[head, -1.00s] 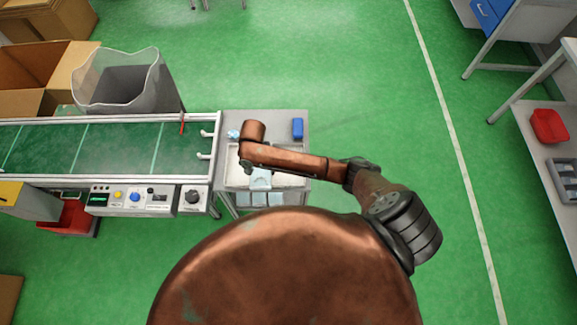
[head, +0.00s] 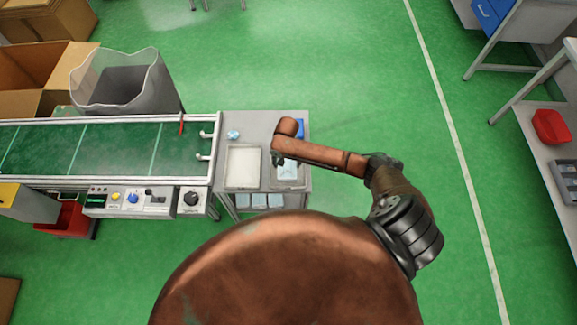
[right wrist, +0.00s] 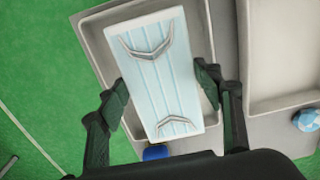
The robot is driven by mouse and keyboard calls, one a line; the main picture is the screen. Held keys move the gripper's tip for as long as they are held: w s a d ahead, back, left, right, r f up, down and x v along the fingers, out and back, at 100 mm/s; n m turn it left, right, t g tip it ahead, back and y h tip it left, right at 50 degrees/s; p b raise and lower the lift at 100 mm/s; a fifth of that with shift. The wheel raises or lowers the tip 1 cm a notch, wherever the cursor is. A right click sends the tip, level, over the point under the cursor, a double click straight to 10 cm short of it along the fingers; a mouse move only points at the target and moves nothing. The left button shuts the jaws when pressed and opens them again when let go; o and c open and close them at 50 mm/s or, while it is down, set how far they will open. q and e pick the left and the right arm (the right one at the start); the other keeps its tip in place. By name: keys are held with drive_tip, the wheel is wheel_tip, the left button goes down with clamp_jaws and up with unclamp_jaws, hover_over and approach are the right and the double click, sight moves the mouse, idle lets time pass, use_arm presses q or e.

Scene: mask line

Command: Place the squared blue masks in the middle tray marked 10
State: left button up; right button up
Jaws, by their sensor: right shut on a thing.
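A pale blue rectangular pleated mask (right wrist: 155,72) with grey straps is between the two fingers of my right gripper (right wrist: 163,82), gripped at its long sides. In the head view the mask (head: 288,172) shows below my right gripper (head: 279,160), over the right tray (head: 302,184). Its height above the tray is unclear. The right tray also shows behind the mask in the right wrist view (right wrist: 92,28). A second pale tray (head: 243,168) stands beside it on the left and looks empty. I cannot read any tray number. My left gripper is out of view.
A grey table (head: 262,122) bears the trays, a crumpled blue-and-white item (head: 233,135) and a blue box (head: 300,126). Several light blue packs (head: 260,201) sit on its lower shelf. An empty conveyor (head: 120,148) adjoins on the left. Open floor lies right.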

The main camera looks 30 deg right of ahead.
sight(288, 163)
drive_tip(key=shift+d+f+b, duration=0.15)
drive_tip(key=shift+f+b, duration=0.05)
drive_tip(key=shift+f, duration=0.75)
drive_tip(key=shift+d+f+b, duration=0.15)
drive_tip(key=shift+f, duration=0.75)
drive_tip(key=shift+f, duration=0.2)
drive_tip(key=o, duration=1)
wheel_tip(288, 163, up, 12)
drive_tip(key=shift+r+p, duration=0.2)
drive_tip(key=shift+p, duration=0.95)
